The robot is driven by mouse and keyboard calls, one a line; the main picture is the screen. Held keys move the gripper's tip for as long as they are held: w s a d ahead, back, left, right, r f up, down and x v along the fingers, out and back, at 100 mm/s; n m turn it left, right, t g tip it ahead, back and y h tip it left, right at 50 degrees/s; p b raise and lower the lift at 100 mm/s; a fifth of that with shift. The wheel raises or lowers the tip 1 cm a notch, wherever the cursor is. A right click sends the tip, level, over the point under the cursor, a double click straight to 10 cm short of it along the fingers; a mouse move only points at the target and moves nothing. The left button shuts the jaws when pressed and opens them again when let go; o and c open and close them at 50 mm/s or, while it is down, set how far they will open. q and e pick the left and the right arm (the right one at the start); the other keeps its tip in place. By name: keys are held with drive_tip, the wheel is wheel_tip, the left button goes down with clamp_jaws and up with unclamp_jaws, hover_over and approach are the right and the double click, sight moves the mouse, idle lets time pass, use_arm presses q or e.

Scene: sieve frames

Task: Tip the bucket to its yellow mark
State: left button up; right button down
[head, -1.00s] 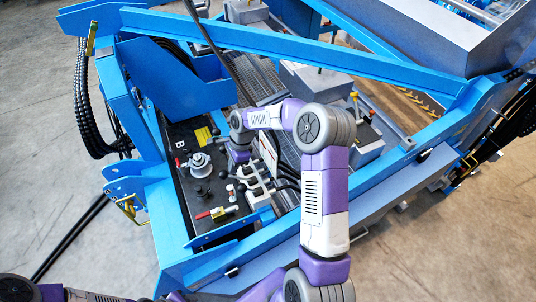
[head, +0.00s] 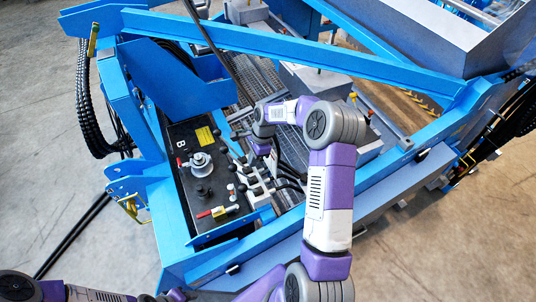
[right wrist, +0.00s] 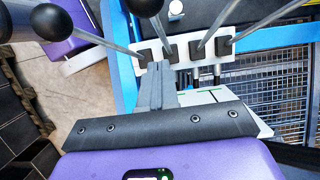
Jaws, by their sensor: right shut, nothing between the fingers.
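A bank of levers (head: 258,190) with black knobs stands on the blue machine's control panel (head: 205,165). My right gripper (head: 262,154) hangs over the machine just beyond the levers; its fingertips are hidden in the head view. In the right wrist view its grey fingers (right wrist: 156,84) are shut and empty. They point toward the lever bases (right wrist: 186,48), where several rods rise from black boots; I cannot tell whether they touch a rod. A black knob (right wrist: 145,6) shows at the top edge. I cannot make out which part is the bucket, nor its yellow mark. My left gripper is out of view.
A red-handled valve (head: 216,212) and a round grey fitting (head: 200,163) sit on the panel. A long blue beam (head: 300,50) crosses behind my right arm. A grey hopper (head: 435,45) is at upper right. A metal grating (head: 262,85) lies beyond the levers.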

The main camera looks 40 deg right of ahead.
wheel_tip(320, 180, up, 7)
drive_tip(key=p, duration=0.5)
idle(0.4)
